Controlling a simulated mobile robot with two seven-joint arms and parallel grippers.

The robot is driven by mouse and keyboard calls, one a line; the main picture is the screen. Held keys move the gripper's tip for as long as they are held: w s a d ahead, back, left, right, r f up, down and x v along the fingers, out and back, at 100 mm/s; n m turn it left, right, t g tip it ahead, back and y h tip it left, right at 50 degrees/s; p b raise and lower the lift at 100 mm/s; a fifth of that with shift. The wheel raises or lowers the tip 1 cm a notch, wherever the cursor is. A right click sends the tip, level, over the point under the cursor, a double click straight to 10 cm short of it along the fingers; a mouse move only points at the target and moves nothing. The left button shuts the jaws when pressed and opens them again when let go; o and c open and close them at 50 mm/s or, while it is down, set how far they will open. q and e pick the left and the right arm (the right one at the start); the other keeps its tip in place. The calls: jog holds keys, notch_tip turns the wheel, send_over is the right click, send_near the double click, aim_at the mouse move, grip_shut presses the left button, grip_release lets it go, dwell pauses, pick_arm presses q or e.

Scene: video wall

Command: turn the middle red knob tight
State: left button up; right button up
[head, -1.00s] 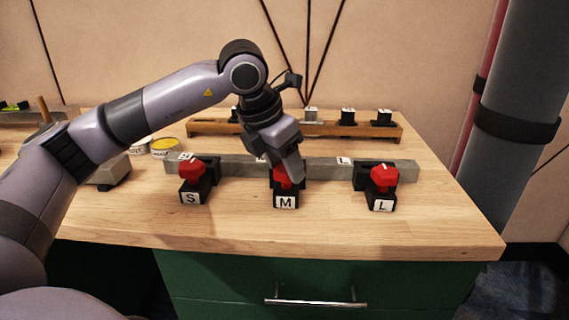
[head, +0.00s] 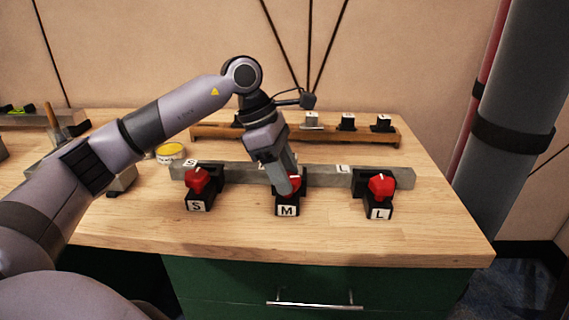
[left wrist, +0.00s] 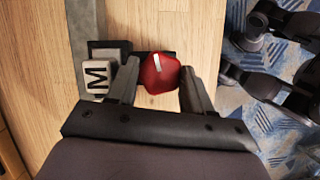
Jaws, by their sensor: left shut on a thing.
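The middle red knob (head: 296,182) sits on a black clamp block with a white M label (head: 287,211). In the head view my left gripper (head: 287,188) comes down on it from above and hides much of it. In the left wrist view the knob (left wrist: 160,73) lies between the two fingers of my left gripper (left wrist: 159,80), which is shut on it. A white line on the knob's top slants there. My right gripper is not in view.
Red knobs S (head: 200,181) and L (head: 382,187) stand on either side along a grey metal bar (head: 325,178). A wooden rack (head: 365,137) with black blocks stands behind. A yellow-topped tin (head: 170,152) is at the left. The tabletop's front strip (head: 330,240) is clear.

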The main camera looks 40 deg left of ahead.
pick_arm(q)
jog(key=m, duration=0.1)
jog(key=m+g+p, duration=0.1)
jog(key=m, duration=0.1)
jog(key=shift+w+r+h, duration=0.15)
jog(key=shift+h, duration=0.15)
jog(key=shift+m+g+p, duration=0.3)
jog(key=shift+m+p, duration=0.2)
jog(key=shift+m, duration=0.2)
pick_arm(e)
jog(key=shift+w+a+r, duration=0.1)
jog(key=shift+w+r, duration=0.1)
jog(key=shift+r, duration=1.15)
pick_arm(q)
jog(key=o, duration=1)
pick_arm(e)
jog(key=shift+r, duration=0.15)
